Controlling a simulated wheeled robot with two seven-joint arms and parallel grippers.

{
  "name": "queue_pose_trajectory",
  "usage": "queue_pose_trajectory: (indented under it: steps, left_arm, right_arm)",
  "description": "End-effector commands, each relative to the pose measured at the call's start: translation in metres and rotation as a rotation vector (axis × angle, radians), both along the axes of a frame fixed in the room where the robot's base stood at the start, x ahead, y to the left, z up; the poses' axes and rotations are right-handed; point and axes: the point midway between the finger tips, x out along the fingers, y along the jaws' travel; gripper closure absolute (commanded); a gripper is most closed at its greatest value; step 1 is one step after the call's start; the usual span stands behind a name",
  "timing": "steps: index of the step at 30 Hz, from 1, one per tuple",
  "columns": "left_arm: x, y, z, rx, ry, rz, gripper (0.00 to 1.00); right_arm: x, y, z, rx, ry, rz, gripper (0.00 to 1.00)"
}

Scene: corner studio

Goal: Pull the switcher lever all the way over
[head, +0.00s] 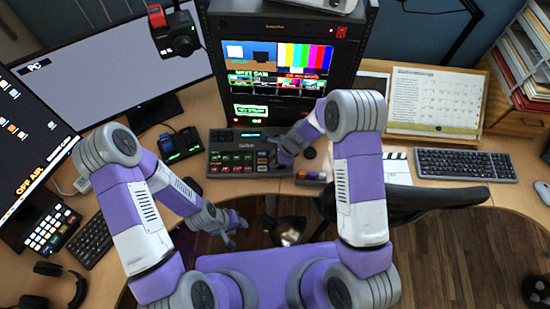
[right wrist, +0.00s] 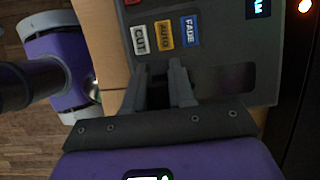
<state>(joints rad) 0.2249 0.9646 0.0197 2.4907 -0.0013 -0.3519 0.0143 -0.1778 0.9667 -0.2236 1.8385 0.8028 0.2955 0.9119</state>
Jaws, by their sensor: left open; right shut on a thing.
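The switcher (head: 222,158) is a dark grey panel with rows of buttons on the desk below the monitor rack. My right gripper (head: 284,152) is at its right end, shut on the switcher lever. The right wrist view shows the two fingers (right wrist: 164,85) close over the panel (right wrist: 230,78), beside the CUT, AUTO and FADE buttons (right wrist: 165,36). The fingers hide the lever, so how far over it stands cannot be told. My left gripper (head: 232,226) is open and empty, low in front of the desk edge, away from the switcher.
The monitor rack (head: 348,30) stands behind the switcher. A small device (head: 180,144) is to its left, and a clapperboard (head: 396,168) and keyboard (head: 466,164) are to its right. A black chair (head: 430,197) is close by my right arm. A camera (head: 175,33) hangs at the upper left.

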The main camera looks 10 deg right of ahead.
Motion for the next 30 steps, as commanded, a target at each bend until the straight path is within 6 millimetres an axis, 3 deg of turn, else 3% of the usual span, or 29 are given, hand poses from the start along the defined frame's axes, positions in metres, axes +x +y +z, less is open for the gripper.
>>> queue_pose_trajectory:
  steps: [6,13,17,30]
  left_arm:
    - [0.0,0.0,0.034,0.0,0.0,0.0,0.57]
    - [0.0,0.0,0.053,0.0,0.0,0.0,0.57]
    - [0.0,0.0,0.049,0.0,0.0,0.0,0.57]
    - [0.0,0.0,0.007,0.0,0.0,0.0,0.57]
  right_arm:
    - [0.004,-0.003,0.008,0.001,0.085,-0.002,1.0]
    - [0.013,-0.005,0.011,0.011,0.214,-0.002,1.0]
    - [0.02,-0.005,0.012,0.019,0.299,-0.002,1.0]
    - [0.036,-0.008,0.015,0.041,0.532,-0.006,1.0]
